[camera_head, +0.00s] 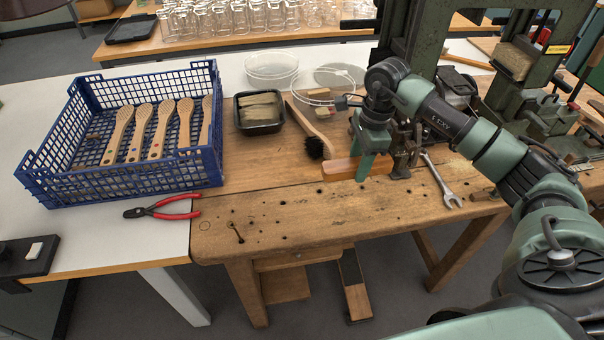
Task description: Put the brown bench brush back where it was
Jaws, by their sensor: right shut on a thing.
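A brush with a brown wooden handle (297,117) and dark bristles (314,147) lies on the wooden bench, its bristle end toward the front. I take it for the brown bench brush. My right gripper (366,168) points down just right of the bristles. It is shut on an orange-brown wooden piece (338,170) that shows on both sides of the fingers. I cannot tell whether this piece touches the bench or the brush. My left gripper is not in view.
A blue crate (45,192) with several wooden brush handles stands left. A black tray (260,127), clear round dishes (272,66), red pliers (165,208) and a wrench (441,183) lie around. A green machine (430,40) stands behind my right arm. The bench's front middle is mostly clear.

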